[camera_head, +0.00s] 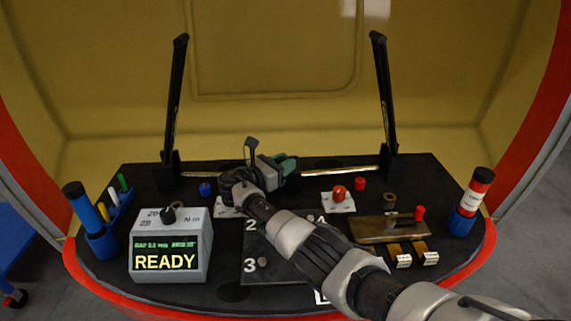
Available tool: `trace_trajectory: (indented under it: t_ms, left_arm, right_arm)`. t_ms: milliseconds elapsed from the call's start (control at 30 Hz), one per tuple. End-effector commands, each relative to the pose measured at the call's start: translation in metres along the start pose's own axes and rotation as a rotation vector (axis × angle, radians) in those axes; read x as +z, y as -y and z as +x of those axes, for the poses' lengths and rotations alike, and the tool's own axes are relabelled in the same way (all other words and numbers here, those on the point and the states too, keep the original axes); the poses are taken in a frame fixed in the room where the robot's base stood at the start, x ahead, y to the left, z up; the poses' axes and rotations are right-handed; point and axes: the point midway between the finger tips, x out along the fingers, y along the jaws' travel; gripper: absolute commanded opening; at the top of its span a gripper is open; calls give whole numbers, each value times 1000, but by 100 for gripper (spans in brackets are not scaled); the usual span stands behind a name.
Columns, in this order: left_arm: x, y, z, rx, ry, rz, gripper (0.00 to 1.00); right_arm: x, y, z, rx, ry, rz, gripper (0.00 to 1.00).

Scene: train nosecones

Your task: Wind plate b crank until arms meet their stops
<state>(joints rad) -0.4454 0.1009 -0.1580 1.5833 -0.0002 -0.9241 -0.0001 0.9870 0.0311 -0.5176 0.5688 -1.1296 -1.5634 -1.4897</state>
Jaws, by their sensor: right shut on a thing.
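Two long black arms stand almost upright, the left arm (175,95) and the right arm (383,90), their tops leaning slightly inward. A bar (335,174) runs along the back between their bases, with a dark green and black mechanism (285,167) near its middle. My right gripper (238,184) is shut beside this mechanism, on what appears to be the crank. The crank is mostly hidden by the gripper, and its angle cannot be told. A white plate (226,212) shows partly under the gripper. Whether the arms touch any stops cannot be made out. My left gripper is not in view.
A grey box (170,262) reading READY stands front left, beside a blue pen holder (102,241). A white plate with a red knob (339,192), a brass fixture (388,229) and a red-and-white tube (478,190) are to the right. My right arm crosses the front right.

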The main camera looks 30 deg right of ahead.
Motion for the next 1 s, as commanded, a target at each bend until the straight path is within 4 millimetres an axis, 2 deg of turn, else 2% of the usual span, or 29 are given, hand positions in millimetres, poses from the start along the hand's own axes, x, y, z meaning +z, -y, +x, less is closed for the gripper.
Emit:
trace_trajectory:
  t_ms: [33,967,1000]
  left_arm:
    - [0,0,0,0,0,0,43]
    - [1,0,1,0,2,0,43]
    - [1,0,1,0,2,0,43]
  right_arm:
    - [-8,2,-5,-4,-9,-11,0]
    - [-8,2,-5,-5,-9,-10,0]
    - [-8,2,-5,-5,-9,-10,26]
